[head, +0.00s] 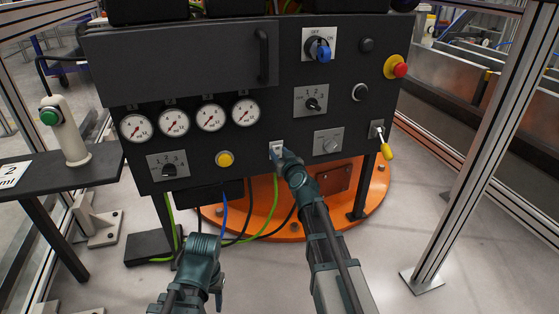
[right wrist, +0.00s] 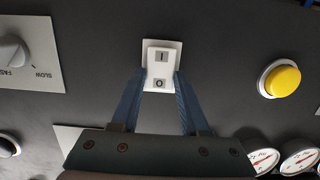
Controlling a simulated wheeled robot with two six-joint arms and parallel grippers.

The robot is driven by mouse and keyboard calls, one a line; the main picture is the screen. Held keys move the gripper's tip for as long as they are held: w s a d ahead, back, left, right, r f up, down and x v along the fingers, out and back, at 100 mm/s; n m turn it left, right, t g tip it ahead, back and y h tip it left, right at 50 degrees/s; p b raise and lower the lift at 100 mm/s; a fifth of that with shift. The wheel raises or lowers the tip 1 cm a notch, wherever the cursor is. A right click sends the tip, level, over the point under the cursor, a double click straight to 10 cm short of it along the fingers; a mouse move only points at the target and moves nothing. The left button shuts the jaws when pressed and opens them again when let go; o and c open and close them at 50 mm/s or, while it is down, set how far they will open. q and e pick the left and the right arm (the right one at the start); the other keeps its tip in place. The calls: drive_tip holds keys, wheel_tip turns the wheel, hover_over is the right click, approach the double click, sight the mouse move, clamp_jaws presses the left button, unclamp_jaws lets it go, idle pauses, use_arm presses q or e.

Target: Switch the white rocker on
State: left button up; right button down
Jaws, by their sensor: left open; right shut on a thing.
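The white rocker (head: 277,147) sits on a small white plate low in the middle of the dark panel. In the right wrist view the rocker (right wrist: 160,66) carries an I mark at the top and an O mark at the bottom. I cannot tell which end is pressed in. My right gripper (head: 279,155) is at the rocker, with its two blue fingers (right wrist: 161,82) shut on the rocker's sides, near the O end in the wrist view. My left gripper (head: 201,250) is open, low in front of the panel and away from it; its fingers are mostly hidden.
A yellow button (head: 225,159) and several gauges (head: 174,122) lie left of the rocker. A slow/fast knob plate (head: 328,143) lies right of it. A yellow-tipped lever (head: 386,150) sticks out further right. A side shelf (head: 50,168) holds a green-button post (head: 68,135).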

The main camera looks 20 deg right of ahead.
use_arm(q)
drive_tip(key=shift+f+b, duration=0.85)
drive_tip(key=shift+f, duration=0.25)
use_arm(e)
drive_tip(key=shift+f+t, duration=0.2)
drive_tip(key=shift+t, duration=0.2)
drive_tip(key=shift+c, duration=2)
unclamp_jaws()
drive_tip(key=shift+s, duration=0.1)
